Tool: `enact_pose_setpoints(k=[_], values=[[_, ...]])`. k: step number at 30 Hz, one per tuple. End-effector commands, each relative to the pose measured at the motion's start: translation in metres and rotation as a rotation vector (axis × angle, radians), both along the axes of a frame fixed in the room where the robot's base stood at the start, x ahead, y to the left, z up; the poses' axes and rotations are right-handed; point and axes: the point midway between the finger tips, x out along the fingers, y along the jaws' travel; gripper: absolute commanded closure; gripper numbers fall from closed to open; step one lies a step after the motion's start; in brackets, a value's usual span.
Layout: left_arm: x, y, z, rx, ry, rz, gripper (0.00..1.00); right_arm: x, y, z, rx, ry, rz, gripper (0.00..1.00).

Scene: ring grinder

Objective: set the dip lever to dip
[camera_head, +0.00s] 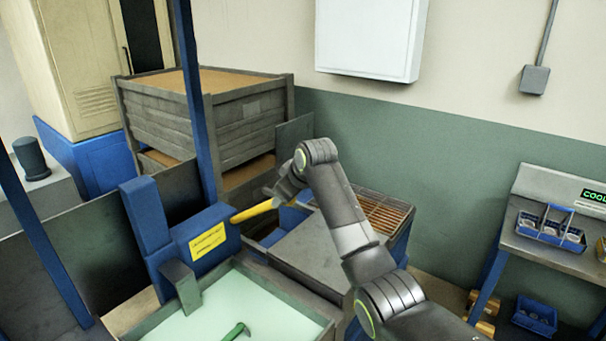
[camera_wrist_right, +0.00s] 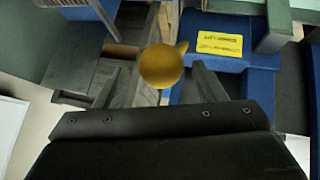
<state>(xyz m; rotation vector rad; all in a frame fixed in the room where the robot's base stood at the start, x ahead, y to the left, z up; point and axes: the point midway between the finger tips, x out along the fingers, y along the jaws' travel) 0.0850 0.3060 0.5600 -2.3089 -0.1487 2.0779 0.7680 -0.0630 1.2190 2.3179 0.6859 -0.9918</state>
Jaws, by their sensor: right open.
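The dip lever (camera_head: 254,210) is a yellow bar that sticks out to the right from a blue housing (camera_head: 205,240) with a yellow label. My right gripper (camera_head: 282,190) is at the lever's free end. In the right wrist view the lever's rounded yellow end (camera_wrist_right: 162,66) lies between the two spread fingers of my right gripper (camera_wrist_right: 160,84), with gaps on both sides. The fingers are open and not closed on the lever. The label's writing is too small to read. My left gripper is not in view.
A tank (camera_head: 285,305) of pale green liquid with a green handle-like part (camera_head: 237,331) lies below the lever. A blue post (camera_head: 196,95) and a grey crate (camera_head: 215,125) stand behind. A bench (camera_head: 560,255) with a blue caddy (camera_head: 550,232) is at the right.

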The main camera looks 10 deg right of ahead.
Motion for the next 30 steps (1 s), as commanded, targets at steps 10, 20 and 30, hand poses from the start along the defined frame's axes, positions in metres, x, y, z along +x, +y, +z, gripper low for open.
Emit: enact_pose_setpoints(k=[10, 20, 30], values=[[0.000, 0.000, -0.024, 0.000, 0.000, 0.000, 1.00, -0.038, -0.016, 0.046, 0.001, -0.008, -0.001, 0.36], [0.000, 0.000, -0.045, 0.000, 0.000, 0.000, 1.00, -0.080, -0.032, 0.101, -0.001, -0.009, -0.001, 0.36], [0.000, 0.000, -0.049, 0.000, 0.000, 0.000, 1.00, -0.094, -0.037, 0.119, 0.000, -0.003, 0.000, 0.36]])
